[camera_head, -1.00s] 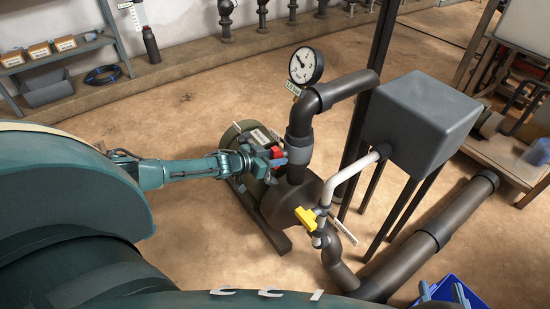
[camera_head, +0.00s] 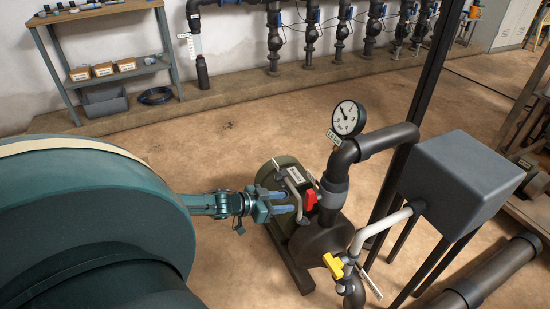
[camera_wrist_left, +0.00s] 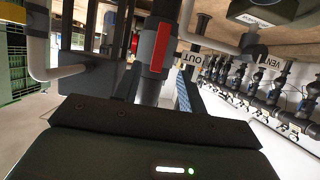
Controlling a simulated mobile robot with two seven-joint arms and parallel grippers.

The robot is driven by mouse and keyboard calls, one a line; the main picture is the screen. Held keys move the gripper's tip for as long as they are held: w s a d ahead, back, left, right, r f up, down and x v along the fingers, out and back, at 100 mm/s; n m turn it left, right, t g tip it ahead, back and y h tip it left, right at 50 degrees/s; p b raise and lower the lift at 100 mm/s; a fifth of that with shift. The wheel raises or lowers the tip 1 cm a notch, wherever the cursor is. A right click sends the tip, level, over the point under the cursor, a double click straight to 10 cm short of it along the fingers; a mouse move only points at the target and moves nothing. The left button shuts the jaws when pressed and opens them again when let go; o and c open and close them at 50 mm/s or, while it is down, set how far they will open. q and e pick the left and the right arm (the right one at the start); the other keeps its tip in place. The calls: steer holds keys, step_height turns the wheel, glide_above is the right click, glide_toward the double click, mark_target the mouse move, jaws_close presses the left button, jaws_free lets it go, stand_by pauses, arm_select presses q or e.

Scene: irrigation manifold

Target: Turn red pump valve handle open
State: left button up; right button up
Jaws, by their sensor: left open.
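The red pump valve handle (camera_head: 311,199) stands roughly upright beside the green pump motor (camera_head: 268,182) in the head view. It also shows in the left wrist view as a long red bar (camera_wrist_left: 160,47) in front of a dark pipe. My left gripper (camera_head: 289,201) is open, its two bluish fingers pointing at the handle from the left. It looks empty, with a small gap to the handle. My right gripper is out of view.
A yellow valve handle (camera_head: 334,265) sits on the pipework lower right of the pump. A pressure gauge (camera_head: 348,118) rises above the pump on a dark elbow pipe. A grey box (camera_head: 460,180) on legs stands to the right. The floor behind the pump is clear.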

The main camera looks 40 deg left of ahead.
arm_select(q)
steer(key=shift+v, duration=1.15)
